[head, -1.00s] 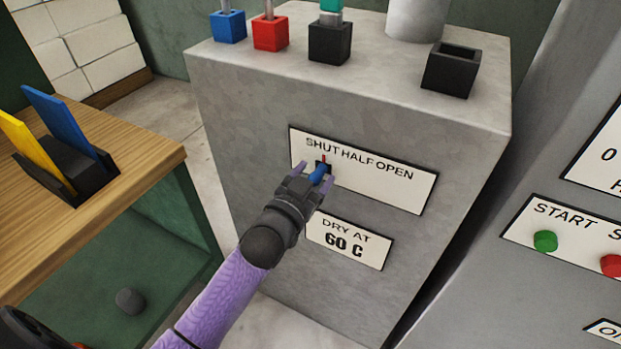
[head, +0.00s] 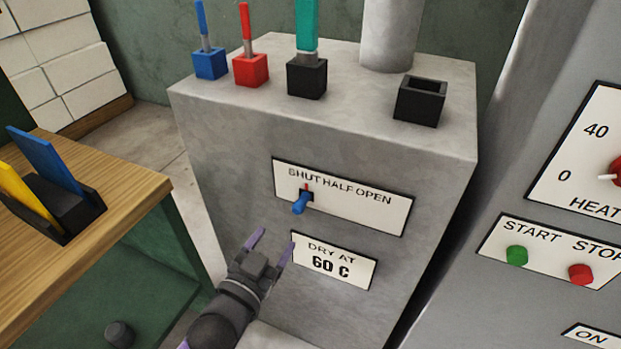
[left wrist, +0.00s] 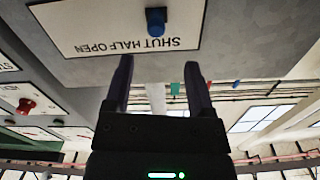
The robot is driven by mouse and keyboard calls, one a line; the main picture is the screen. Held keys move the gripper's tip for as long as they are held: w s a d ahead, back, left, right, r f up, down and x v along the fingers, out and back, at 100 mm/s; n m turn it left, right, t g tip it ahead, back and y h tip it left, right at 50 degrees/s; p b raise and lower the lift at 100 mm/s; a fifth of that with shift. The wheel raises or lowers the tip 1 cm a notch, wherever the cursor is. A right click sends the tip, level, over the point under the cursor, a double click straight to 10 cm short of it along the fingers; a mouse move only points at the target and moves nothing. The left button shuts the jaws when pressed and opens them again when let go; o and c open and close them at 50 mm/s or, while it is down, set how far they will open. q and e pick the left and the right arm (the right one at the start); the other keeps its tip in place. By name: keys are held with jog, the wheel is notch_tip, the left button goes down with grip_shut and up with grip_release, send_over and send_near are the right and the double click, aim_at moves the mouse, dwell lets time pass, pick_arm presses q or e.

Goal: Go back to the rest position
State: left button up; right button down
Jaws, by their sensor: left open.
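My left gripper (head: 270,247) is open and empty in the head view, in front of the grey cabinet and below the blue lever (head: 301,202). The lever is apart from the fingers. It sits toward the left of the SHUT / HALF / OPEN plate (head: 370,205), below a small red mark near SHUT. In the left wrist view the fingers (left wrist: 158,85) are spread with nothing between them, and the blue lever (left wrist: 156,20) shows beyond them on the upside-down plate (left wrist: 110,25). My right gripper is not in view.
The grey cabinet (head: 220,140) carries blue, red and black holders and an empty black box (head: 420,100) on top. A DRY AT 60 C plate (head: 335,262) is close to the gripper. A wooden table (head: 120,210) stands left. A panel with START button (head: 517,255) stands right.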

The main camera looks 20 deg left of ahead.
pick_arm(q)
jog(key=s+f+g, duration=0.4)
jog(key=s+f, duration=0.1)
jog(key=f, duration=0.4)
jog(key=s+f+g, duration=0.3)
jog(key=s+f, duration=0.2)
jog(key=f, duration=0.5)
jog(key=s+f+g, duration=0.4)
jog(key=s+f, duration=0.2)
jog(key=f, duration=0.3)
jog(key=s+f+g, duration=0.3)
jog(key=s, duration=0.7)
jog(key=s+f+g+y, duration=0.1)
jog(key=s+f+g, duration=0.3)
jog(key=s, duration=0.7)
jog(key=shift+s+a, duration=0.15)
jog(key=shift+a, duration=0.25)
jog(key=shift+f, duration=0.1)
